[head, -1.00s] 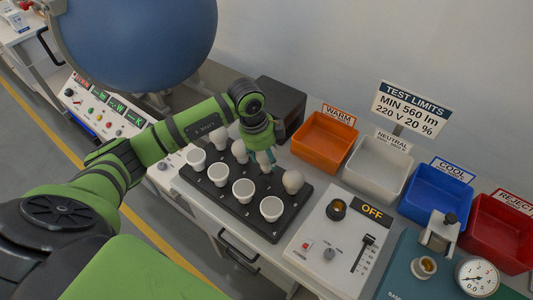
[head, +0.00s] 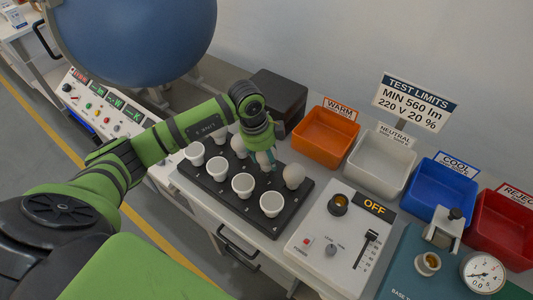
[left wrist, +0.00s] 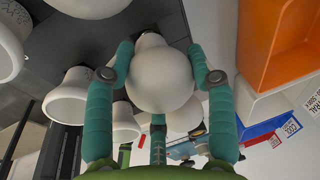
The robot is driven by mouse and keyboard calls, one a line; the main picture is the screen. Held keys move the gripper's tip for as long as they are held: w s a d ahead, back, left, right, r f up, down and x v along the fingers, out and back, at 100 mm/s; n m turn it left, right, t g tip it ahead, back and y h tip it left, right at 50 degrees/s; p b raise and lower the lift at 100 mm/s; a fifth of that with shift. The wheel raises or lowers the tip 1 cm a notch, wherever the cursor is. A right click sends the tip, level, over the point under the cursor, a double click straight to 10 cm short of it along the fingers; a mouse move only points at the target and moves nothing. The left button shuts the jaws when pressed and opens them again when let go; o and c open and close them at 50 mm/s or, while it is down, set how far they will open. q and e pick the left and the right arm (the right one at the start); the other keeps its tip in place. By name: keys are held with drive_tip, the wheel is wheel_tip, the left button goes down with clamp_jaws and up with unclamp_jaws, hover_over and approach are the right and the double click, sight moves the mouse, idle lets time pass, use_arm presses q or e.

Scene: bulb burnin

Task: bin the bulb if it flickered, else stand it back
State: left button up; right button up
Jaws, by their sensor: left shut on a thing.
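My left gripper (head: 264,153) is over the back row of the black bulb rack (head: 222,198), pointing down. It is shut on a white round bulb (head: 264,161). The red reject bin (head: 500,232) stands at the far right. My right gripper is not in view.
Another round bulb (head: 294,175) stands at the right of the back row; several white flared pieces (head: 243,184) fill the front row. Orange (head: 325,138), white (head: 379,163) and blue (head: 440,190) bins stand behind. A dial gauge (head: 483,272) is at the lower right.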

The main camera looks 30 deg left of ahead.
use_arm(q)
drive_tip(key=shift+f+b, duration=0.35)
drive_tip(key=shift+f, duration=0.25)
drive_tip(key=o, duration=1.2)
drive_tip(key=shift+o, duration=0.2)
drive_tip(key=shift+r, duration=0.2)
drive_tip(key=r, duration=0.3)
drive_tip(key=s+a+r, duration=0.1)
drive_tip(key=r, duration=0.7)
drive_tip(key=shift+s+a+r, duration=0.25)
drive_tip(key=shift+s+a, duration=0.1)
drive_tip(key=shift+s, duration=0.05)
